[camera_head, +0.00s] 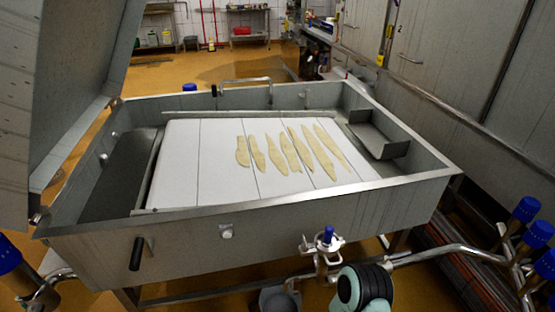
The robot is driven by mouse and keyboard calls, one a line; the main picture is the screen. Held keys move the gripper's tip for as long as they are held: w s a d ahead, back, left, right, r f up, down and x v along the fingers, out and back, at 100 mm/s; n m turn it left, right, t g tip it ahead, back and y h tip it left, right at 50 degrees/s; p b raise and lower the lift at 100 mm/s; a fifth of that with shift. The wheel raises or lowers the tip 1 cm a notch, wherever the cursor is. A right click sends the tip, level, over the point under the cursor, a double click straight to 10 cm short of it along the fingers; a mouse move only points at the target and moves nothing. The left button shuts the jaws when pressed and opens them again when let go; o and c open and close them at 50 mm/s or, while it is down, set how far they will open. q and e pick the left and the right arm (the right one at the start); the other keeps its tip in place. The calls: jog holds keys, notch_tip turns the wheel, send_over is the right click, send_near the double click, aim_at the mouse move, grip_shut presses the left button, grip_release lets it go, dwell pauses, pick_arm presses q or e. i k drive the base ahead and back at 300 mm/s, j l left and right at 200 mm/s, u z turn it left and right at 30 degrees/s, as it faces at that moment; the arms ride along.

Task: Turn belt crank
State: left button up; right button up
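The belt crank seems to be the black handle (137,254) on the left part of the metal vat's front wall. It hangs from a short metal fitting, and nothing is touching it. The vat (290,222) holds a white slatted belt (185,165) with several pale yellow strips (278,157) lying on it. A rounded black and mint-green part, apparently one of my arm links, shows at the bottom edge, right of centre, in front of the vat. Neither gripper is in view.
A raised metal lid (85,70) stands at the left. A blue-handled valve (326,240) and pipes (440,253) lie below the vat at the right. A metal chute (378,140) sits at the belt's right end. Orange floor (180,73) is open behind the vat.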

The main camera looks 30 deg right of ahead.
aim_at(141, 245)
jog(key=z, duration=1.15)
jog(key=j+z, duration=0.4)
jog(key=k+j+z, duration=0.1)
jog(key=z, duration=0.3)
jog(key=k+j+z, duration=0.15)
jog(key=j+z, duration=0.25)
jog(key=k+j+z, duration=0.45)
jog(key=k+j, duration=0.6)
jog(key=j, duration=0.25)
jog(key=i, duration=0.35)
